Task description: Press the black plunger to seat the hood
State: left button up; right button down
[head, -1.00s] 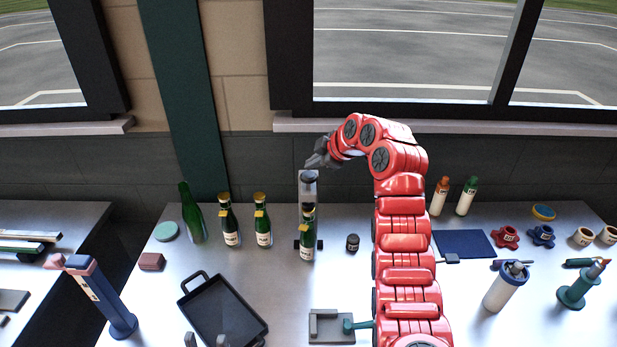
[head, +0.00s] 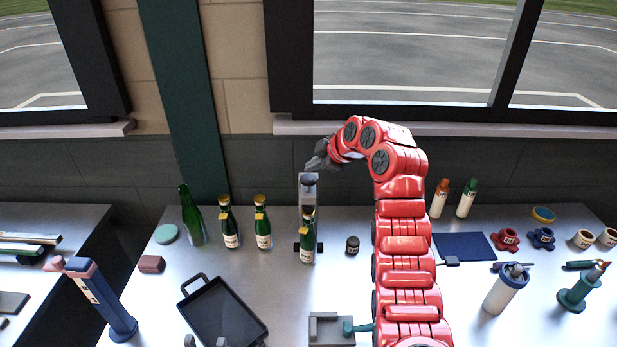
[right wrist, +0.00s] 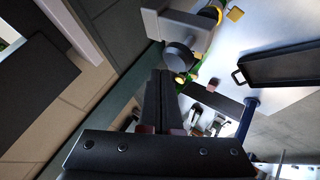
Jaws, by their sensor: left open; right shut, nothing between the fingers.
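The black plunger (head: 308,181) sits at the top of a grey press stand (head: 308,195) in the head view. A green bottle (head: 307,243) with a dark top stands upright under it; whether the hood is seated on its neck cannot be told. My right gripper (head: 317,161) is shut and empty, just above the plunger. In the right wrist view the plunger's round black head (right wrist: 181,56) is beside the shut fingertips (right wrist: 163,76); contact cannot be told. My left gripper (head: 205,342) is open and empty at the bottom edge of the head view, partly cut off.
Two gold-topped bottles (head: 262,228) and a plain green bottle (head: 192,220) stand left of the press. A black tray (head: 258,322) lies in front. A small dark jar (head: 352,245) stands right of the press. A grey fixture (head: 325,330) lies near the front.

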dwell(0.8)
jog(key=shift+f+b, duration=0.4)
jog(key=shift+b, duration=0.3)
jog(key=shift+f, duration=0.2)
